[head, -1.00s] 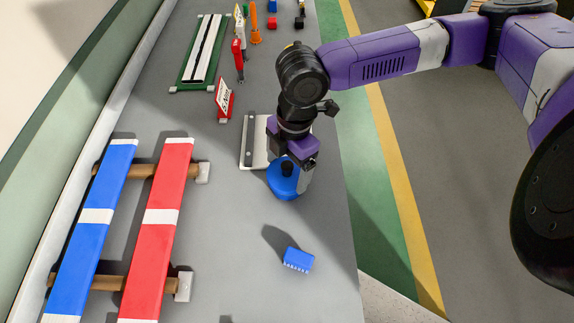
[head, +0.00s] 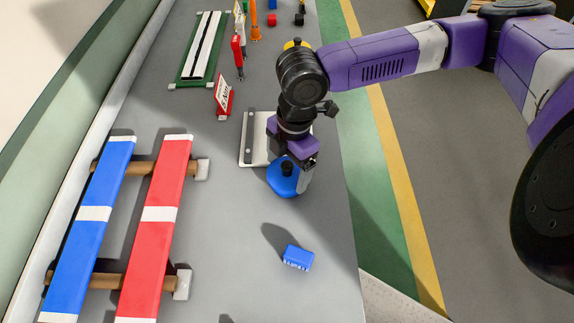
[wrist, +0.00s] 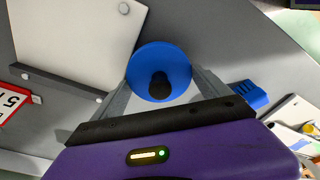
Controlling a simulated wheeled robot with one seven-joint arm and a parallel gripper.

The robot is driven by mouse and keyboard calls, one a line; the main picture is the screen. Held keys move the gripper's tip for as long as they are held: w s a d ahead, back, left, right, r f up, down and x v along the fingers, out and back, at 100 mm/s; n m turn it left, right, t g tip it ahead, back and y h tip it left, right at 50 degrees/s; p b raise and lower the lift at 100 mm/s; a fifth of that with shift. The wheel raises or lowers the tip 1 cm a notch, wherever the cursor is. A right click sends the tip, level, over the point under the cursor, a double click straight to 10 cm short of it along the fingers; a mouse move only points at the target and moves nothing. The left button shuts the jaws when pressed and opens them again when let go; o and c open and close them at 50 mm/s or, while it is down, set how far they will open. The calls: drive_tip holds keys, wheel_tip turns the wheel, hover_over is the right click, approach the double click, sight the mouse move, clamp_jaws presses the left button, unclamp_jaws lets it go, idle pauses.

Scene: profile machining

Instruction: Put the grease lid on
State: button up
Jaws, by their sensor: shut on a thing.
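The grease lid is a round blue disc (head: 282,180) with a black knob on top. It also shows in the wrist view (wrist: 148,62), between the two grey fingers. My gripper (head: 296,178) points down and is shut on the lid. The lid's height above the grey bench is hard to tell. No grease container can be made out; my arm hides part of the bench behind the gripper. A yellow round edge (head: 296,45) shows just behind my arm's wrist joint, mostly hidden.
A white plate with a grey bar (head: 250,150) lies right behind the lid. A blue brush-like block (head: 298,257) lies in front. Blue (head: 85,235) and red (head: 158,235) profiles rest on supports at left. A red-and-white sign (head: 223,96) stands farther back. Bench between is clear.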

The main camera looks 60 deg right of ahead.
drive_tip(key=shift+f, duration=0.35)
drive_tip(key=o, duration=1.1)
drive_tip(key=shift+o, duration=0.2)
drive_tip(key=shift+r, duration=0.1)
drive_tip(key=r, duration=0.5)
drive_tip(key=d+r+b, duration=0.1)
drive_tip(key=r, duration=0.1)
drive_tip(key=shift+s+r, duration=0.15)
drive_tip(key=shift+r, duration=0.2)
